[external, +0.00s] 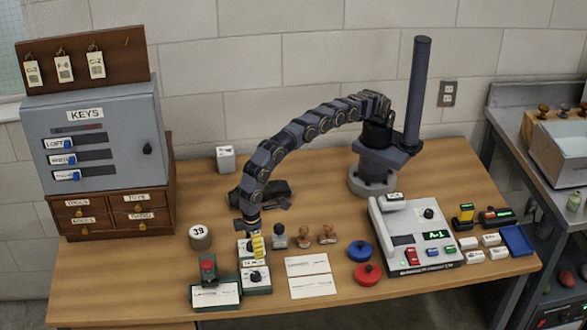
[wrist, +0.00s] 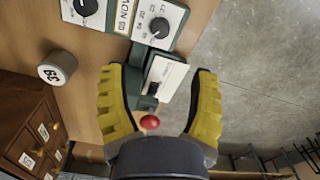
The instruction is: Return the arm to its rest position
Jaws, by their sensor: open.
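My gripper (external: 257,246) is low over the front left part of the table, at the end of my arched arm. In the wrist view my gripper (wrist: 158,85) has its two yellow fingers spread wide with nothing held between them. Past the fingers, a red-knobbed green device (wrist: 150,122) with a white card (wrist: 168,80) shows in the gap. In the external view that red-knobbed device (external: 208,268) stands just left of the gripper. Whether the fingers touch anything is unclear.
Green dial boxes (external: 256,278) stand under and beside the gripper. A round "39" weight (external: 200,237) is to the left, before the grey key cabinet (external: 95,150). Stamps (external: 304,238), white cards (external: 308,265), red and blue discs (external: 367,274) and a white console (external: 415,240) lie rightward.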

